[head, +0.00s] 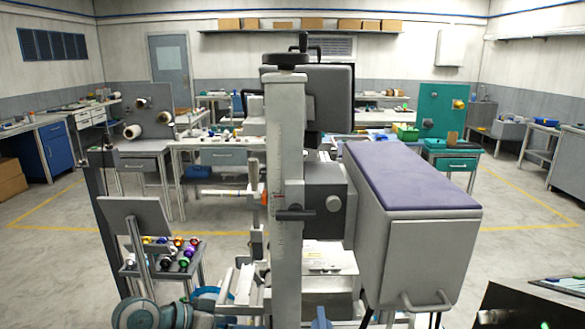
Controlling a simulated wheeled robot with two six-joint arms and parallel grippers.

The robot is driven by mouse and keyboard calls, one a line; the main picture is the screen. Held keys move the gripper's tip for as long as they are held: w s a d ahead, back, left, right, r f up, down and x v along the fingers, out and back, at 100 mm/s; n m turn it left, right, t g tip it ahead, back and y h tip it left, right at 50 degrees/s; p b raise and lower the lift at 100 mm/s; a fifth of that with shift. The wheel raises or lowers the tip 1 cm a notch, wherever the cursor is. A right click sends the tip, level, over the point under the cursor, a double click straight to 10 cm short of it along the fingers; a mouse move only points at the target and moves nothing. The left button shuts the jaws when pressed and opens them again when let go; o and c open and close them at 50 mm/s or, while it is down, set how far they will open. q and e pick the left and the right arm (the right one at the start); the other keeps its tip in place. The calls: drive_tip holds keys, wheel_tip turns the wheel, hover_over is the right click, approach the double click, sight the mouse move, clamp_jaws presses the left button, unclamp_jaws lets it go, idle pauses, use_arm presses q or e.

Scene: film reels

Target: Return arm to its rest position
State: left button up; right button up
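Grey and blue links, which look like my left arm, show at the bottom left, low in front of the column machine. I cannot make out the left gripper's fingertips clearly among the pale parts beside the machine. My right gripper is not in view. A tall grey machine (285,150) with a scaled column and a dark knob on top stands upright in the middle and hides much behind it. I cannot tell which arm the task means.
A large grey cabinet with a purple top (410,180) stands close on the right. A small rack (188,268) with several coloured spools is at the lower left. Workbenches line the back, including one with a green board (441,110). The floor (530,200) at the right is clear.

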use_arm(q)
drive_tip(key=s+a+f+n+y, duration=0.25)
drive_tip(key=s+f, duration=0.25)
drive_tip(key=f, duration=0.4)
drive_tip(key=s+a+f+n+g+y, duration=0.1)
drive_tip(key=s+a+f+y, duration=0.3)
drive_tip(key=s, duration=0.4)
drive_tip(key=s+a+f+n+y, duration=0.1)
drive_tip(key=s+a+f+y, duration=0.15)
drive_tip(key=s+a, duration=0.35)
drive_tip(key=s+a+f+n+g+y, duration=0.1)
drive_tip(key=s+a+f+y, duration=0.3)
drive_tip(key=s, duration=0.5)
wheel_tip(320, 180, down, 29)
drive_tip(key=w+a+g+h, duration=0.1)
drive_tip(key=a, duration=0.1)
drive_tip(key=s+a+f+g, duration=0.1)
drive_tip(key=s+f, duration=1.7)
drive_tip(key=f, duration=0.3)
drive_tip(key=shift+s+a, duration=0.3)
drive_tip(key=shift+a, duration=0.05)
